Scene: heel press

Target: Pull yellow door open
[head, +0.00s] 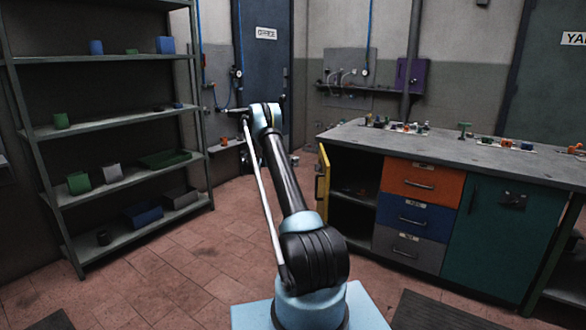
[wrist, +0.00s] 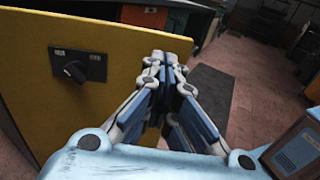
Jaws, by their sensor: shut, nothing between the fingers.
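The yellow door (head: 322,174) stands open, swung out from the left end of the grey-topped workbench, and shows almost edge-on in the head view. In the wrist view the yellow door (wrist: 105,95) fills the left side as a broad panel with a black knob on a dark plate (wrist: 77,67). My gripper (wrist: 167,62) is shut and empty, its fingertips close to the door's right-hand edge. Whether they touch the door I cannot tell. In the head view the gripper is too small to make out at the arm's far end.
The dark open compartment (head: 353,185) lies beside the orange (head: 422,182), blue and grey drawers and a green cabinet door (head: 488,235). A metal shelf rack (head: 125,127) stands at left. Small parts lie on the benchtop (head: 440,147).

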